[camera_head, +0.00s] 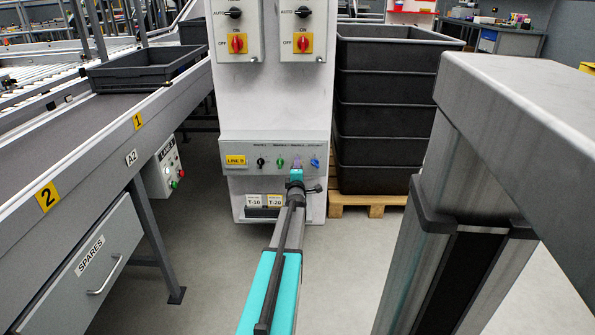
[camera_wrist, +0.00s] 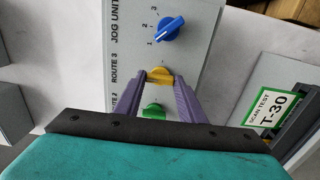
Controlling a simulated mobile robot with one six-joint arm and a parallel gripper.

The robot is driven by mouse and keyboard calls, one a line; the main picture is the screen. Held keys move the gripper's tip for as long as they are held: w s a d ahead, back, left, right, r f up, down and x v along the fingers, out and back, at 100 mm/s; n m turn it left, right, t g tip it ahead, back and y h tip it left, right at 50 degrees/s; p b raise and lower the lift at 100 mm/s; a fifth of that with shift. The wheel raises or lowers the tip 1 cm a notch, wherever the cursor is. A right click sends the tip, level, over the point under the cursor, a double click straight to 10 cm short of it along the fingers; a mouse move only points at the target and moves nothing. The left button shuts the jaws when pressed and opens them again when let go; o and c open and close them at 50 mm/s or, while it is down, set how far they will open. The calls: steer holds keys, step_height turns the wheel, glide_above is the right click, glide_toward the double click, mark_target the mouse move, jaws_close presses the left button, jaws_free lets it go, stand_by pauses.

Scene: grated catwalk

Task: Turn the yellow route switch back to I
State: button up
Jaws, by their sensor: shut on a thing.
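The yellow route switch (camera_wrist: 160,72) shows in the wrist view beside the printed label ROUTE 3. My gripper (camera_wrist: 161,79) has its two purple fingers closed on its sides. The fingers cover part of the switch, and I cannot make out which mark it points at. In the head view my gripper (camera_head: 297,166) is at the grey control panel (camera_head: 228,147) on the white cabinet, and it hides the yellow switch there.
A green switch (camera_wrist: 155,111) lies between my fingers, nearer the palm. A blue JOG UNIT knob (camera_wrist: 170,29) is beyond the yellow switch. A black knob (camera_head: 260,162) is left on the panel. Dark stacked crates (camera_head: 385,115) stand right of the cabinet; a conveyor (camera_head: 75,150) runs left.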

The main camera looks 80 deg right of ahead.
stand_by(0.3)
steer(key=o, duration=1)
steer(key=shift+o, duration=0.2)
steer(key=shift+a, duration=0.2)
steer(key=s+a+p, duration=0.1)
steer(key=a+p, duration=0.2)
steer(key=a, duration=1)
steer(key=shift+s+a, duration=0.15)
steer(key=shift+s, duration=0.15)
